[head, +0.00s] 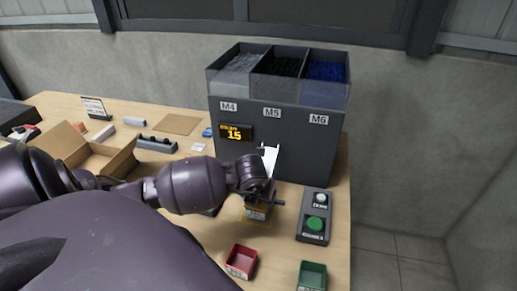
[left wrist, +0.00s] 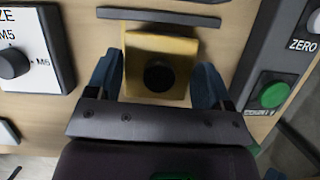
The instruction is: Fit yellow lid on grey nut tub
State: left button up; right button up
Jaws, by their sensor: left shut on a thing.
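The yellow lid (left wrist: 178,50) with its round black knob (left wrist: 158,78) lies between the blue-tipped fingers of my left gripper (left wrist: 157,85) in the left wrist view. In the head view this gripper (head: 258,192) is in front of the feeder, above a small labelled tub (head: 257,214) with yellow showing on it. The gripper hides much of the tub, so I cannot tell whether the lid sits on its rim. My right gripper is not in view.
The dark feeder (head: 285,140) stands behind, with three bins and a display reading 15. A button box (head: 314,217) is to the right. Red (head: 241,262) and green (head: 312,276) tubs stand in front. A cardboard box (head: 118,160) is at left.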

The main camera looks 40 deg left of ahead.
pick_arm(q)
jog(key=shift+f, duration=0.1)
jog(key=o, duration=0.9)
jog(key=shift+r, duration=0.3)
jog(key=shift+p+v, duration=0.3)
jog(key=shift+v, duration=5.55)
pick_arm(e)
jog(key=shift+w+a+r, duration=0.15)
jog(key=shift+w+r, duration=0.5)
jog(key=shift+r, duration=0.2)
pick_arm(q)
jog(key=shift+s+f, duration=0.1)
